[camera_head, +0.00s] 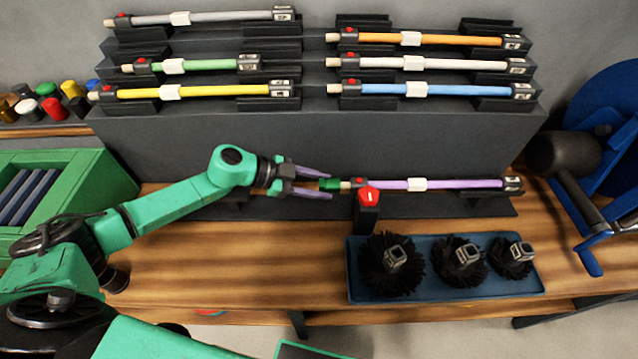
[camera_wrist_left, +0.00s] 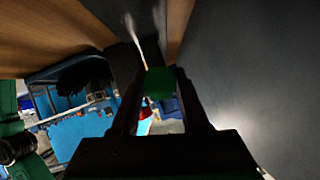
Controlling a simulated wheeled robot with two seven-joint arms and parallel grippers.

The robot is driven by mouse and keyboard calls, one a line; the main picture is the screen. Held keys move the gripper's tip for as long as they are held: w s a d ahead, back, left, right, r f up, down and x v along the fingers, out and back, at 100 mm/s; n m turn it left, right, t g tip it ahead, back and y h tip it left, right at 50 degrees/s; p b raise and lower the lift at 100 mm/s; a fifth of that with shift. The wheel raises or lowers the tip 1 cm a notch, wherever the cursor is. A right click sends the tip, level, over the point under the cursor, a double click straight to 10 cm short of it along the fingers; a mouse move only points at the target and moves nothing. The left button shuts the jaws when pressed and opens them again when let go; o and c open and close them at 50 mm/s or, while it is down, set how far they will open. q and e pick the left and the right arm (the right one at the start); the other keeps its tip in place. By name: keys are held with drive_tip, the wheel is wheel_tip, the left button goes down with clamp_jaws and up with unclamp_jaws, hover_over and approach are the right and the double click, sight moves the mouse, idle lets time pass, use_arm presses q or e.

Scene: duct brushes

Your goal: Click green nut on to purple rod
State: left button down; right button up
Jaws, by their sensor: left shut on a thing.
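The purple rod (camera_head: 455,184) lies level in holders low on the dark stand, with a white label and a dark right end. Its pale left tip points at my left gripper (camera_head: 318,183). My left gripper is shut on the green nut (camera_head: 329,185) and holds it at the rod's left tip. I cannot tell whether nut and rod touch or are clicked together. In the left wrist view the green nut (camera_wrist_left: 158,83) sits between the fingers, and a thin pale rod runs away behind it. My right gripper is not in view.
A red-topped post (camera_head: 368,196) stands just below the rod's left part. A blue tray (camera_head: 350,290) with round black brushes sits in front. Several coloured rods rest on the stand (camera_head: 300,135) above. Loose coloured nuts (camera_head: 50,107) lie at the far left. Bare wood (camera_head: 230,260) is free below my arm.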

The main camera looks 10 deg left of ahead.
use_arm(q)
drive_tip(key=shift+w+d+p, duration=0.15)
drive_tip(key=shift+d+p, duration=0.15)
drive_tip(key=shift+d, duration=0.25)
drive_tip(key=shift+w+d+p, duration=0.15)
drive_tip(key=shift+d+p, duration=0.15)
drive_tip(key=shift+d, duration=0.2)
drive_tip(key=shift+c, duration=1.6)
unclamp_jaws()
drive_tip(key=shift+a, duration=0.1)
drive_tip(key=b+v, duration=0.3)
drive_tip(key=v, duration=1.1)
drive_tip(key=shift+r, duration=0.15)
drive_tip(key=shift+s+a, duration=0.15)
drive_tip(key=shift+s, duration=0.05)
